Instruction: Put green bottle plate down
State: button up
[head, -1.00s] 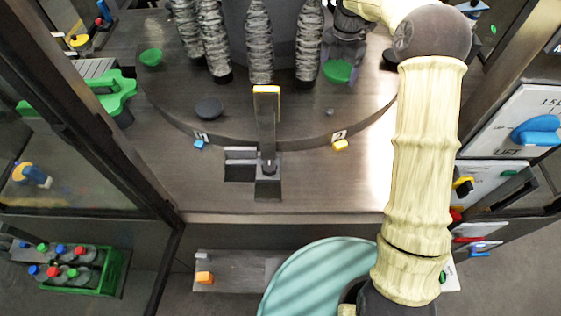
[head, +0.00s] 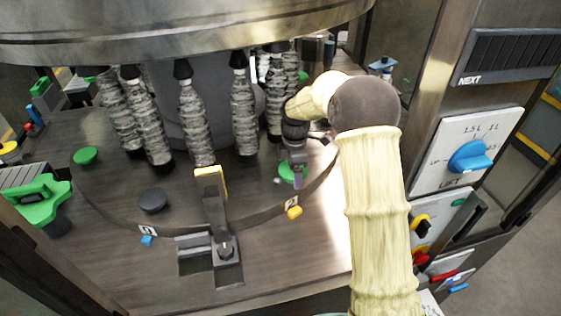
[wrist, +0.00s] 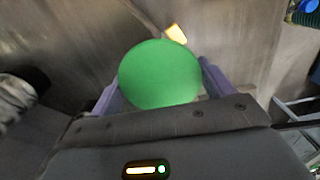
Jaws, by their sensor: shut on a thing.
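The green bottle plate (wrist: 160,75) is a round flat disc between the two purple fingers of my gripper (wrist: 159,86) in the wrist view. My gripper is shut on it. In the head view the same green plate (head: 287,174) shows at the right of the round table (head: 110,190), partly hidden by my gripper (head: 297,178). I cannot tell whether the plate touches the table. A small grey peg (head: 277,181) shows just left of it. Another green plate (head: 86,156) sits at the table's left, and a dark round plate (head: 153,200) sits nearer the front.
Several grey mottled bottles (head: 196,125) hang in a ring behind. A yellow-topped upright bracket (head: 212,195) stands at the table's front edge. A yellow clip (head: 294,212) lies near the held plate. A panel with a blue knob (head: 470,156) stands right.

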jog(key=s+d+f+m+b, duration=0.1)
jog(key=s+d+f+m, duration=0.1)
jog(key=m, duration=0.3)
jog(key=s+d+f+m+b, duration=0.1)
jog(key=s+d+f+m, duration=0.2)
jog(key=s+m, duration=0.1)
jog(key=s+d+f+m+b, duration=0.1)
jog(key=s+d+f+m, duration=0.2)
jog(key=m, duration=0.3)
jog(key=shift+s+f, duration=0.1)
jog(key=shift+s, duration=0.4)
jog(key=shift+s+d+f+m, duration=0.15)
jog(key=shift+s+d+m, duration=0.2)
jog(key=shift+m, duration=0.35)
jog(key=shift+a, duration=0.2)
